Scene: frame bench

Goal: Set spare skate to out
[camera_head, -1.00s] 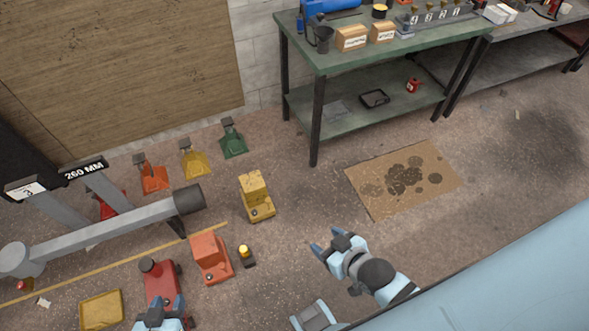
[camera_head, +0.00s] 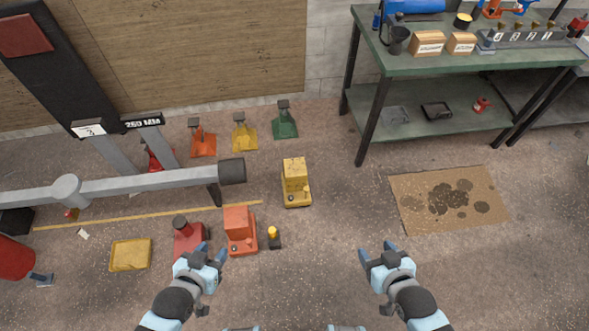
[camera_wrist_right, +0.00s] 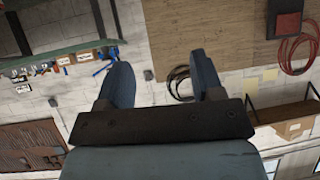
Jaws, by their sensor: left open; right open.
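Which object is the spare skate I cannot tell, and no "out" marking is readable. Wheeled-looking blocks stand on the floor in the head view: a yellow one (camera_head: 296,183), an orange-red one (camera_head: 239,228) and a dark red one with a round post (camera_head: 188,238). A small dark block with a yellow knob (camera_head: 273,236) is beside the orange-red one. My left gripper (camera_head: 212,252) is open and appears over or near the red blocks. My right gripper (camera_head: 377,251) is open and empty over bare floor; its spread fingers show in the right wrist view (camera_wrist_right: 160,85).
A grey beam (camera_head: 130,185) lies across the left, beside a yellow floor line. A yellow tray (camera_head: 131,254) lies on the floor. Orange, yellow and green (camera_head: 284,123) stands line the wall. A green bench (camera_head: 455,60) stands back right. Floor around the stained cardboard (camera_head: 450,198) is clear.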

